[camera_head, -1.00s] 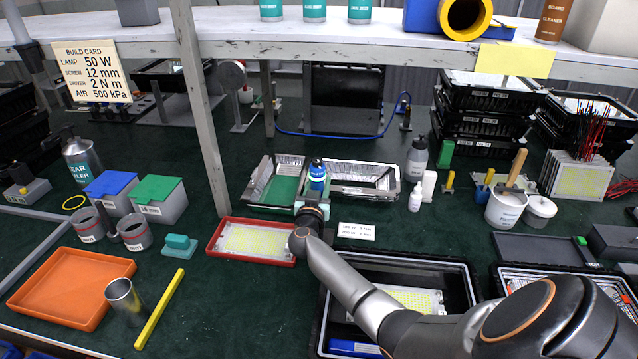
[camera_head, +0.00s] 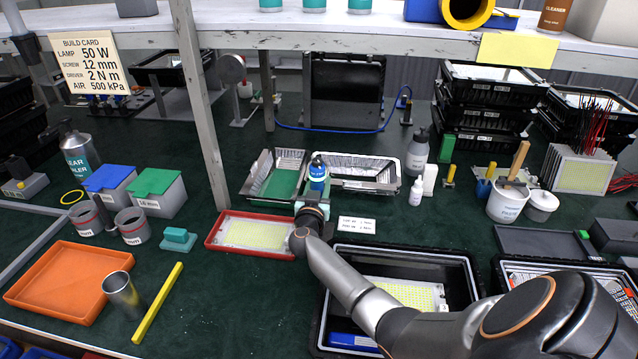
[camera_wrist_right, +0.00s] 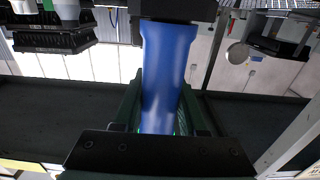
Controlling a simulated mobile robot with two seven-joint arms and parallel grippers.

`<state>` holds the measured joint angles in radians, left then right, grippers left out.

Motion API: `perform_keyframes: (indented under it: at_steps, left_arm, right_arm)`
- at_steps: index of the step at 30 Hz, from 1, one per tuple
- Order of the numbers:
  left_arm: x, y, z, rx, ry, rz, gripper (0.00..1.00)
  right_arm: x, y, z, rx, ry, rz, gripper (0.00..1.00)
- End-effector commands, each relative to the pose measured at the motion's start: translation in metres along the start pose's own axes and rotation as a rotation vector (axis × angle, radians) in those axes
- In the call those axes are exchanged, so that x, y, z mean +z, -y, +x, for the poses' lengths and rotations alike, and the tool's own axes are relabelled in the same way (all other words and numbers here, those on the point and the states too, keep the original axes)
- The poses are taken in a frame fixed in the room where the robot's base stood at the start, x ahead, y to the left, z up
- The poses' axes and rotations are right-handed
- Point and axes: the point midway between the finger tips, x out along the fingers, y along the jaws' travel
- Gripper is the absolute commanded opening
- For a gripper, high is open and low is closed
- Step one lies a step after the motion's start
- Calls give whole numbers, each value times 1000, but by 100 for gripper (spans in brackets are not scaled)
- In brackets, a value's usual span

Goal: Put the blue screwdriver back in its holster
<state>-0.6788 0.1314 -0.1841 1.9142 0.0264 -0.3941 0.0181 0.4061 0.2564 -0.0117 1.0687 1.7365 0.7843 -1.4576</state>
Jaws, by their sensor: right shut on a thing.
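My right gripper (camera_head: 312,212) is shut on a thick blue cylindrical body, which I take for the blue screwdriver (camera_head: 318,172). It is held upright, with a dark top end and a pale label band, in front of the metal housings. In the right wrist view the blue screwdriver (camera_wrist_right: 168,75) fills the middle between the jaws and flares at the top. Its lower end is hidden. I cannot identify the holster with certainty; a small dark upright stand (camera_head: 406,112) is at the back by a blue hose. My left gripper is not in view.
Metal housings (camera_head: 365,184) lie just behind the gripper. A red tray (camera_head: 212,243) with a pale board is at its left. A black crate (camera_head: 470,270) is under my right arm. A white tub (camera_head: 507,206) and bottles stand right. A shelf post (camera_head: 200,100) rises left.

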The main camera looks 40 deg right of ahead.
Motion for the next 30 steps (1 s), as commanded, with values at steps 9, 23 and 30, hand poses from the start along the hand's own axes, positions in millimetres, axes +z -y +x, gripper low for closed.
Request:
perform_keyframes:
  at_steps: [9,23,30]
  left_arm:
    - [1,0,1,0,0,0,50]
    - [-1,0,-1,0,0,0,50]
    - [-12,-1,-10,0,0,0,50]
  right_arm:
    - [0,0,0,0,-3,1,65]
    - [3,0,-7,-1,3,0,76]
    - [1,1,-50,-2,5,2,76]
